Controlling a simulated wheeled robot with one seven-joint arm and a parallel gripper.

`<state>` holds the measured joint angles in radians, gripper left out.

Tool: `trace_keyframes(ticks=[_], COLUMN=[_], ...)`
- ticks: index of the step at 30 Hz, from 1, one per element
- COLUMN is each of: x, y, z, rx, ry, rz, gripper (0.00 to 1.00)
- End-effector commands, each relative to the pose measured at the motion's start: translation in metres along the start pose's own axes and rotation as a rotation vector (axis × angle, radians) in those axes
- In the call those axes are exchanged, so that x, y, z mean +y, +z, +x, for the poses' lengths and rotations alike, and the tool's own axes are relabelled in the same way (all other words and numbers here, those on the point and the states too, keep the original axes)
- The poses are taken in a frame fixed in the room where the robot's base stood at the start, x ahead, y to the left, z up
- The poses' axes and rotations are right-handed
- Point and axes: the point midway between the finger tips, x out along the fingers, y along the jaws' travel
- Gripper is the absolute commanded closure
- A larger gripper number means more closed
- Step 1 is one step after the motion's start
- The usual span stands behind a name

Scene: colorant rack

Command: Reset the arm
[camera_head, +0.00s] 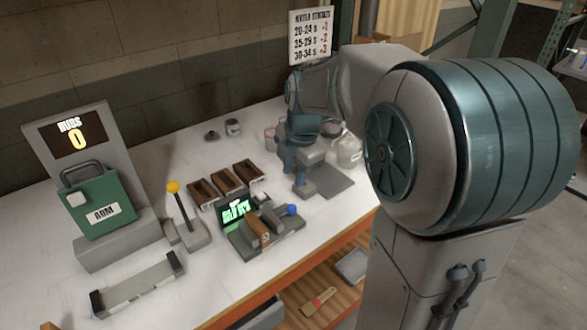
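My arm reaches in from the right, over the back right of the white table. My gripper (303,180) hangs at its end, pointing down above a dark grey mat or plate (333,183). Its fingers are small and partly hidden by the wrist, so I cannot tell whether they are open or shut. I see nothing clearly held in it.
At left stands a grey unit with a "RUBS 0" display (77,134) and a green "ARM" box (103,208). A yellow-knobbed lever (182,208), brown trays (226,180), a green-screened device (236,211), a grey cradle (140,283) and jars (349,152) crowd the table (215,275).

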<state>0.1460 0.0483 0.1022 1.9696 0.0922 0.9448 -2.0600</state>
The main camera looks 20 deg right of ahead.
Motion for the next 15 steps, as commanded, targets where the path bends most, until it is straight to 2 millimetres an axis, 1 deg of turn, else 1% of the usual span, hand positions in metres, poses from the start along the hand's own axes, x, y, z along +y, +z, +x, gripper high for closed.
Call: trace_keyframes(ticks=[5,8,11,15], x=[0.0,-0.004,-0.015,-0.038], y=[0.0,-0.003,-0.009,-0.021], z=[0.0,-0.002,-0.008,-0.017], rx=[0.0,-0.004,-0.013,-0.03], ry=[0.0,0.002,0.005,0.015], rz=[0.004,0.047,0.161,0.415], gripper=[0.68,0.68,0.68,0.68])
